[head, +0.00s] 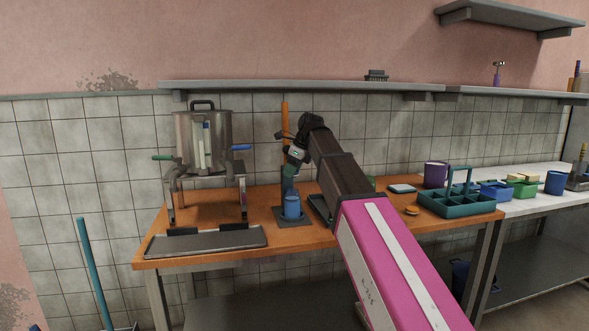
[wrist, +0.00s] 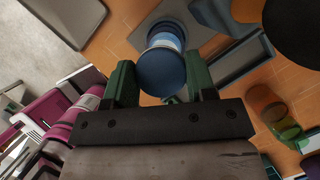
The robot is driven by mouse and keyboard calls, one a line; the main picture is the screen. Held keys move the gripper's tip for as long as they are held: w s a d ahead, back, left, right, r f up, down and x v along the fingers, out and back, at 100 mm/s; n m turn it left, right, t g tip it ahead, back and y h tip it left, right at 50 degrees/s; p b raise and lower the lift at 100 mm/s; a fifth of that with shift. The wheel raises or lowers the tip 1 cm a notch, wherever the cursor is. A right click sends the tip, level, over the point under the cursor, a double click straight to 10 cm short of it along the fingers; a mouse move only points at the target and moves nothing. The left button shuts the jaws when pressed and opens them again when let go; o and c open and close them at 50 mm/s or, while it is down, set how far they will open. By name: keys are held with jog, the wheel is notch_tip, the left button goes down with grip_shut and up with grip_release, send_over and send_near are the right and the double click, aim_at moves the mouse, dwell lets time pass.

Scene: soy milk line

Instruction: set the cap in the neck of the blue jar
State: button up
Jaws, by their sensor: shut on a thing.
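The blue jar (head: 292,207) stands upright on a dark square mat (head: 279,220) on the wooden table. My gripper (head: 289,186) points down just above the jar, with its dark green fingers close to the jar's top. In the wrist view my gripper (wrist: 162,84) has a round dark blue cap (wrist: 162,73) between its fingers. Behind the cap a paler blue and white band of the jar (wrist: 165,41) shows. The cap hides the jar's neck, so I cannot tell whether the two touch. The cap cannot be made out in the head view.
A metal pot (head: 187,135) on a stand is to the left, with a grey tray (head: 205,243) in front. A dark tray (head: 320,212) lies close right of the jar. A teal divided crate (head: 457,209) and a purple mug (head: 435,176) stand farther right.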

jog(key=shift+f, duration=2.25)
jog(key=shift+f, duration=0.5)
dwell(0.4)
jog(key=o, duration=1.3)
jog(key=shift+o, duration=0.2)
jog(key=shift+r, duration=0.15)
jog(key=shift+r, duration=3.35)
